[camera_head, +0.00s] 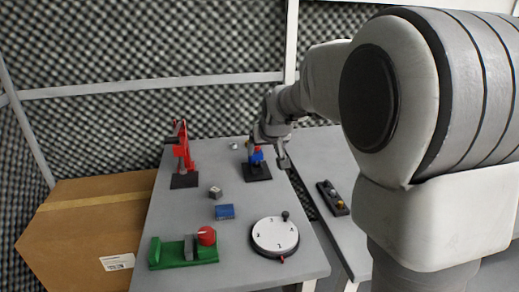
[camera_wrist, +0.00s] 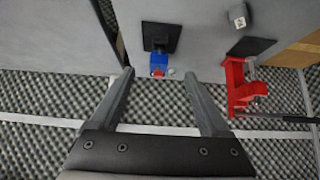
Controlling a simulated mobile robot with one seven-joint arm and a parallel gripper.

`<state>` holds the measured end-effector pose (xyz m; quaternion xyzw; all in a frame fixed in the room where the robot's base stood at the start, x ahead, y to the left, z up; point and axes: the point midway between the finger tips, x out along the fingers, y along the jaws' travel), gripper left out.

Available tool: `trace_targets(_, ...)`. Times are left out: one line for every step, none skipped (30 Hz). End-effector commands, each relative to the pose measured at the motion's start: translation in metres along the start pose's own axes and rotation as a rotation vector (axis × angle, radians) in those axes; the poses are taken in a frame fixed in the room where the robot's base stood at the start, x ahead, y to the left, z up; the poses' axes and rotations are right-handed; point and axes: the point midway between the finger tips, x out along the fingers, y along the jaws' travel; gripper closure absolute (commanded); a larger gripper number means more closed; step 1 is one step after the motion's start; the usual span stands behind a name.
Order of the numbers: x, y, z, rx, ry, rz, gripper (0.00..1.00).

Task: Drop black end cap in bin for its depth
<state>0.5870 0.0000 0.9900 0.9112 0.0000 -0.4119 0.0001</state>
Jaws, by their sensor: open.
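I cannot clearly make out a black end cap or a bin. A small dark knob-like piece (camera_head: 285,215) is at the rim of a white numbered dial (camera_head: 268,236); I cannot tell if it is part of the dial. My gripper (camera_head: 270,138) is over the table's far right, by a blue device with a red top (camera_head: 256,156) on a black base. In the wrist view my gripper (camera_wrist: 158,73) is open and nothing is held. The blue device (camera_wrist: 158,60) shows between the fingertips; the distance is unclear. A small grey piece (camera_wrist: 171,71) is beside it.
A red stand (camera_head: 182,150) is at the table's far left. A small grey block (camera_head: 215,192), a blue block (camera_head: 224,212) and a green fixture with a red knob (camera_head: 185,252) are nearer. A black tray (camera_head: 332,198) is on the right table. A cardboard box (camera_head: 85,225) stands left.

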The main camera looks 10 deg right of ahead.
Motion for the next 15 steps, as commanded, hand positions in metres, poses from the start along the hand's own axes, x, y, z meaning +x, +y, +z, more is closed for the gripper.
trace_targets(-0.001,0.0,0.0,0.0,0.0,0.0,0.2)
trace_targets(-0.001,0.0,0.0,0.0,0.0,0.0,0.2)
trace_targets(-0.001,0.0,0.0,0.0,0.0,0.0,0.2)
trace_targets(-0.001,0.0,0.0,0.0,0.0,0.0,0.2)
trace_targets(-0.001,0.0,0.0,0.0,0.0,0.0,0.2)
trace_targets(0.0,0.0,0.0,0.0,-0.001,0.0,0.2)
trace_targets(0.001,0.0,0.0,0.0,-0.001,0.0,0.2)
trace_targets(0.002,0.0,0.0,0.0,-0.001,0.0,0.2)
trace_targets(0.004,0.0,0.001,0.0,-0.002,0.0,0.2)
trace_targets(0.007,0.0,0.001,0.0,-0.002,0.0,0.2)
trace_targets(0.01,0.0,0.001,0.0,-0.002,0.0,0.2)
trace_targets(0.015,0.0,0.002,0.0,-0.004,0.0,0.2)
trace_targets(0.02,0.0,0.002,0.0,-0.005,0.0,0.2)
trace_targets(0.025,0.0,0.002,0.0,-0.004,0.0,0.2)
trace_targets(0.033,0.0,0.003,0.001,-0.004,0.001,0.2)
